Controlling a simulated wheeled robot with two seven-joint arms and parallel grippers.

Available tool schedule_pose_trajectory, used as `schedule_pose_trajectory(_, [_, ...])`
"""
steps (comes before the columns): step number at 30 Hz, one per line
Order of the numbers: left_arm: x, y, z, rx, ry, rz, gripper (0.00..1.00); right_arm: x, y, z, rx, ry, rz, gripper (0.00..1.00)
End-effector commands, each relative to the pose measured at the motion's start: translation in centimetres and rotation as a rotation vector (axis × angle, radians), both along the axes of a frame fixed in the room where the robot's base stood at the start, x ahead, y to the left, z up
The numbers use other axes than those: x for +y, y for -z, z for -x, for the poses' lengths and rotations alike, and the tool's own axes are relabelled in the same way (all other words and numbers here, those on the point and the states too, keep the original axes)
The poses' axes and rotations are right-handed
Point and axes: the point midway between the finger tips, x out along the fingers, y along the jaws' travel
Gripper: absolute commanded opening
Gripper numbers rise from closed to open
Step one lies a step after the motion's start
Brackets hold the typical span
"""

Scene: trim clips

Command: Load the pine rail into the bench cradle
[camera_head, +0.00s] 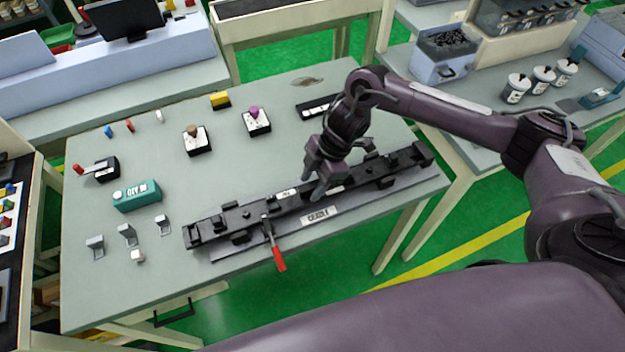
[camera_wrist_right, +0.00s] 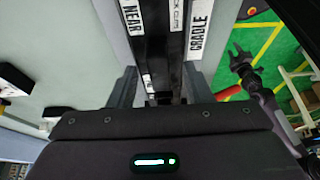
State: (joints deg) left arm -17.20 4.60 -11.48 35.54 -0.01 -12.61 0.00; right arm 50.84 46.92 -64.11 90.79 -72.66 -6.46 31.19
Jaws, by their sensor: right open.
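The bench cradle (camera_head: 225,222) is a long black fixture lying along the table's front edge, with a white CRADLE label. It also shows in the right wrist view (camera_wrist_right: 172,45) as a dark bar between NEAR and CRADLE labels. My right gripper (camera_head: 318,187) points down over the cradle's middle. Its fingers (camera_wrist_right: 160,88) are apart on either side of the dark bar; I cannot tell whether they touch it. I cannot pick out a separate wood-coloured rail. A dark gripper, seemingly my left (camera_wrist_right: 243,62), shows small at the right of the wrist view, its opening unclear.
A red-handled lever (camera_head: 278,258) sticks out from the cradle's front. Small grey brackets (camera_head: 127,235), a teal box (camera_head: 137,196) and black blocks with knobs (camera_head: 197,140) stand on the table (camera_head: 100,290). The table's middle, behind the cradle, is mostly clear.

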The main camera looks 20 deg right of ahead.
Motion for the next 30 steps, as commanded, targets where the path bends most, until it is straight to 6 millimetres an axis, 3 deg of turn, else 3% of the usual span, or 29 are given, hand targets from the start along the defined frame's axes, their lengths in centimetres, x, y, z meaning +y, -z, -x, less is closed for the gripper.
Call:
schedule_pose_trajectory(7, [0.0, 0.5, 0.0, 0.0, 0.0, 0.0, 0.38, -0.4, -0.9, -0.1, -0.003, -0.001, -0.001, 0.45])
schedule_pose_trajectory(18, [0.0, 1.9, 0.0, 0.0, -0.001, 0.0, 0.38, -2.8, -6.3, -0.2, -0.003, 0.001, 0.0, 0.45])
schedule_pose_trajectory(30, [0.0, 1.9, 0.0, 0.0, -0.001, 0.0, 0.38, -3.1, -7.2, -0.1, 0.0, 0.001, -0.001, 0.45])
